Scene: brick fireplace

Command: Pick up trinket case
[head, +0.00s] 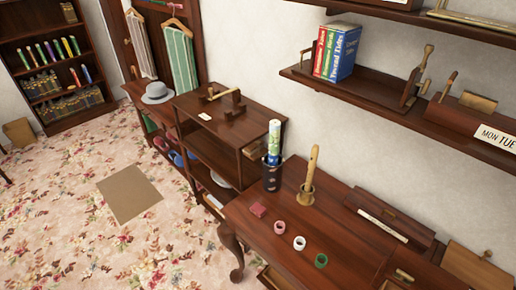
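I cannot tell for sure which thing is the trinket case. A long dark wooden case with a pale strip (388,222) lies at the back of the desk, against the wall. A dark brown box with a pale "MON TUE" label (466,117) stands on the wall shelf at the right. Neither of my grippers shows in the head view.
A pink ring (279,227), white ring (299,243) and green ring (321,260) stand on the desk. Behind them are a dark cup (271,177) and a recorder (312,168) in a holder. The wall shelf (364,92) overhangs. Carpet at left is mostly clear.

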